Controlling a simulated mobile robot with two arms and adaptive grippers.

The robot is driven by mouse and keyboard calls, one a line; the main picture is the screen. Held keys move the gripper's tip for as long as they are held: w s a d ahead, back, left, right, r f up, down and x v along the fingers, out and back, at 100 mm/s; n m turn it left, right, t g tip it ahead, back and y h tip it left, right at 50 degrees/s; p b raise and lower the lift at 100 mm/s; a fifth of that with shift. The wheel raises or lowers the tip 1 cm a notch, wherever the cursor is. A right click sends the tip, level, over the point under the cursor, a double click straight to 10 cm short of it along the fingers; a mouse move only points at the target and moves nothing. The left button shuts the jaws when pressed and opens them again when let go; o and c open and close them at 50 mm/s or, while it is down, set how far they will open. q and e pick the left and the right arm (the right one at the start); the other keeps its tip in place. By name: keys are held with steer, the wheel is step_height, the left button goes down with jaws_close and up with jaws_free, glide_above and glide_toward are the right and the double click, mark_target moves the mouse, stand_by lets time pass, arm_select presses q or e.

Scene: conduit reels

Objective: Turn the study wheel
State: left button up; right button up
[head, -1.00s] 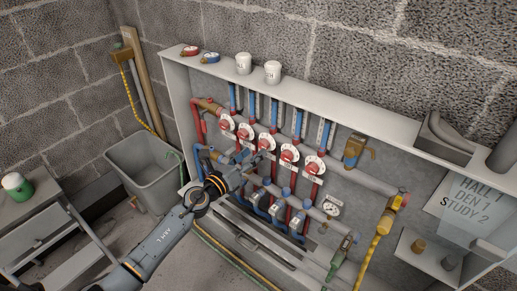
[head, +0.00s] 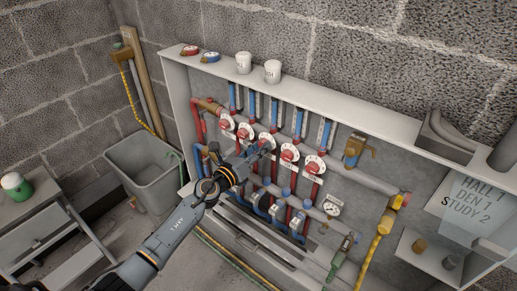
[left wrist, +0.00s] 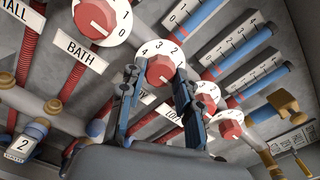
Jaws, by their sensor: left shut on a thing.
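The third wheel from the left, a red knob on a white numbered dial, shows in the left wrist view (left wrist: 160,70) and partly behind my gripper in the head view (head: 270,141). Its label is mostly covered by a finger; only a last part like "DY" shows. My left gripper (left wrist: 158,84) has its two fingers on either side of this red knob and is shut on it. It also shows in the head view (head: 260,153). The numbers 4, 3 and 2 show on the dial's rim. My right gripper is not in view.
Neighbouring wheels, one labelled BATH (left wrist: 100,15), sit close on both sides, with red and blue pipes around. A placard (head: 467,205) reads HALL 1, DEN 1, STUDY 2. Two white cups stand on the top ledge (head: 330,95). A grey bin (head: 146,163) stands left.

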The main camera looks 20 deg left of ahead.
arm_select(q)
steer(key=shift+n, duration=0.3)
steer(key=shift+n+p, duration=3.05)
steer(key=shift+n, duration=5.55)
steer(key=o, duration=1.1)
steer(key=shift+o, duration=0.3)
